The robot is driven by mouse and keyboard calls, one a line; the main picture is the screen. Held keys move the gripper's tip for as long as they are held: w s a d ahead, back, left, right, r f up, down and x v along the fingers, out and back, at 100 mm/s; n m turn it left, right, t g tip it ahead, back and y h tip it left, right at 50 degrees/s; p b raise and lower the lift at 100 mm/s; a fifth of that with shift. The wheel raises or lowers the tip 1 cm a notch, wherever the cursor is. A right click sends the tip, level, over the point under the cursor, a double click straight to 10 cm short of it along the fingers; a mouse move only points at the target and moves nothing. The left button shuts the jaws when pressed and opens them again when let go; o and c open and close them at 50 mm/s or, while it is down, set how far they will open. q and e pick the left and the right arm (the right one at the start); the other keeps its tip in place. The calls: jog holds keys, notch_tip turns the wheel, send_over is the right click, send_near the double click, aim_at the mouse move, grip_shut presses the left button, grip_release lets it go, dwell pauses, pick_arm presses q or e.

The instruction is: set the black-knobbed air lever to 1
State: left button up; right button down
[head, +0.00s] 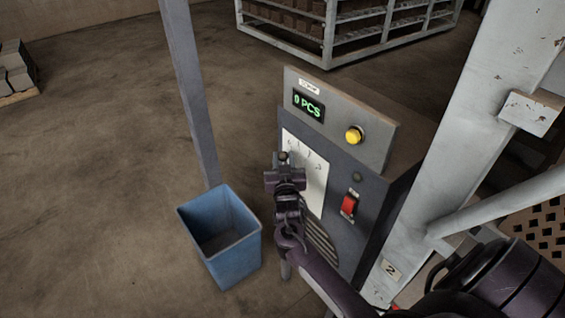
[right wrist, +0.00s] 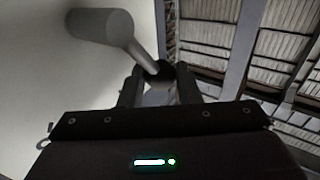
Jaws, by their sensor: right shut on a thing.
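The air lever shows in the right wrist view as a grey hub (right wrist: 100,25) with a thin rod (right wrist: 143,55) slanting down to a dark knob (right wrist: 168,72). My right gripper (right wrist: 158,88) is shut on the knob. In the head view my right gripper (head: 284,172) is in front of the left part of the white scale plate (head: 315,180) on the control cabinet. It hides most of the lever there. The marks on the plate are too small to read, so I cannot tell the setting. My left gripper is not in view.
The cabinet also carries a green display reading "0 PCS" (head: 308,106), a yellow button (head: 354,135) and a red switch (head: 348,206). A blue bin (head: 222,240) stands on the floor at left by a grey post (head: 190,90). A pale frame post (head: 480,130) stands at right.

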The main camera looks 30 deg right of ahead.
jog(key=s+m+t+h+b, duration=0.1)
jog(key=b, duration=0.2)
jog(key=s+m+t+h+b, duration=0.1)
jog(key=m+h+b, duration=0.1)
jog(key=b, duration=0.2)
jog(key=shift+s+d+r+t+b, duration=0.1)
jog(key=shift+s+r+t+b, duration=0.2)
jog(key=shift+s, duration=0.05)
jog(key=c, duration=1.3)
grip_release()
jog(key=shift+c, duration=0.2)
jog(key=b+v, duration=0.2)
jog(key=v, duration=0.5)
jog(key=shift+s+a, duration=0.25)
jog(key=shift+s, duration=0.1)
